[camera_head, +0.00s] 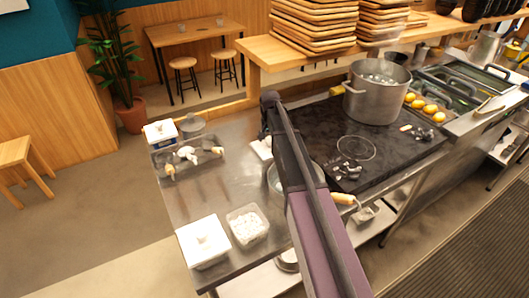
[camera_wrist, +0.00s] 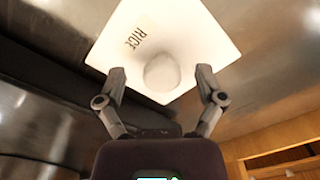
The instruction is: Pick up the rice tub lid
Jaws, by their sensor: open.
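The rice tub lid (camera_wrist: 195,35) is a white square plate marked RICE with a round pale knob (camera_wrist: 162,72) in its middle, in the wrist view. My gripper (camera_wrist: 161,76) is open, with one finger on each side of the knob in the picture. I cannot tell whether the fingers are level with the knob or still above it. The tub under the lid is hidden. In the head view, a white thing (camera_head: 260,149) shows partly behind my arm, perhaps this tub; my gripper is hidden there.
A white lidded tub (camera_head: 203,243) and a clear tub of white pieces (camera_head: 248,226) stand at the steel table's front. Another white tub (camera_head: 160,133) and a tray with shakers (camera_head: 187,158) stand at its back left. A black griddle (camera_head: 365,150) with a steel pot (camera_head: 376,95) lies right.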

